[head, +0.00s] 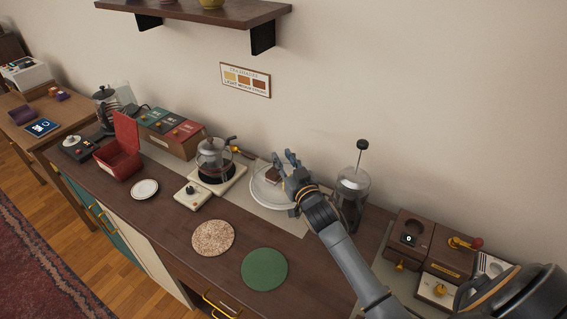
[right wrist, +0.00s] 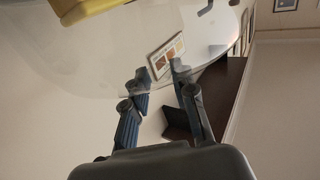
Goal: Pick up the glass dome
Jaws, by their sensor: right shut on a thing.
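The clear glass dome (head: 262,188) is on the counter near the wall in the head view, around a round white plate (head: 268,205) with a small brown item (head: 272,175). Its transparent wall makes its outline faint, and I cannot tell whether its rim touches the plate. My right gripper (head: 284,160) is at the dome's upper part, shut on it. In the right wrist view, the curved glass (right wrist: 120,65) fills the top left, by the fingertips (right wrist: 160,72). The exact contact is hard to see. My left gripper is not in view.
A French press (head: 352,190) stands close to the right of my right forearm. A glass coffee pot (head: 214,158) stands left of the dome. A green round mat (head: 264,269) and a speckled mat (head: 213,238) lie in front. A wall shelf (head: 200,14) hangs above.

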